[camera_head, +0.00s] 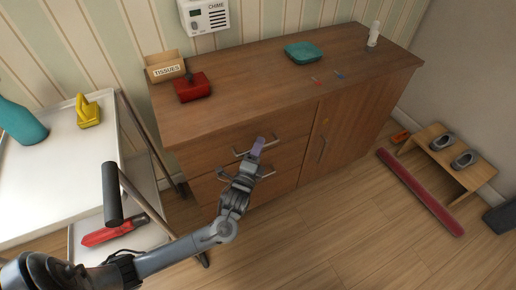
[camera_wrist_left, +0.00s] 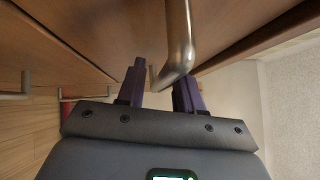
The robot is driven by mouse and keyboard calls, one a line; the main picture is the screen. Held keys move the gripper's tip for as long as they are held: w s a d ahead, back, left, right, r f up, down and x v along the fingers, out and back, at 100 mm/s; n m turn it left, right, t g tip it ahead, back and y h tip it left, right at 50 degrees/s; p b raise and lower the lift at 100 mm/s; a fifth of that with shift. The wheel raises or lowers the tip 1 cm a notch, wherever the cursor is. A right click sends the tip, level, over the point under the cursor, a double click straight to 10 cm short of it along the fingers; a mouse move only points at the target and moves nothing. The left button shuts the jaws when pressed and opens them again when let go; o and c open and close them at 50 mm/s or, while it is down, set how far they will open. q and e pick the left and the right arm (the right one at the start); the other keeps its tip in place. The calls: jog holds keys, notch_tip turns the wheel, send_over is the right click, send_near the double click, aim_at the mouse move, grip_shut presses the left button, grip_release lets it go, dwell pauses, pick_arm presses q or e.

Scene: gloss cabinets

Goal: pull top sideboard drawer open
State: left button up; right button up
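The wooden sideboard (camera_head: 345,85) stands against the wall. Its top drawer (camera_head: 207,158) looks flush with the front and has a metal bar handle (camera_head: 239,153). My left gripper (camera_head: 257,148) is at the right part of this handle, partly covering it. In the left wrist view the purple fingers of my left gripper (camera_wrist_left: 163,82) are apart, and the bent metal handle (camera_wrist_left: 178,35) reaches between them, close to the right finger. I cannot tell whether they touch. My right gripper is in neither view.
The lower drawer handle (camera_head: 267,175) lies just below my gripper; the door handle (camera_head: 323,149) is to the right. A white cart (camera_head: 60,165) with a dark push handle (camera_head: 112,194) stands left. The floor (camera_head: 330,225) in front is clear.

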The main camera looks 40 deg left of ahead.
pick_arm(q)
grip_shut()
dwell(0.3)
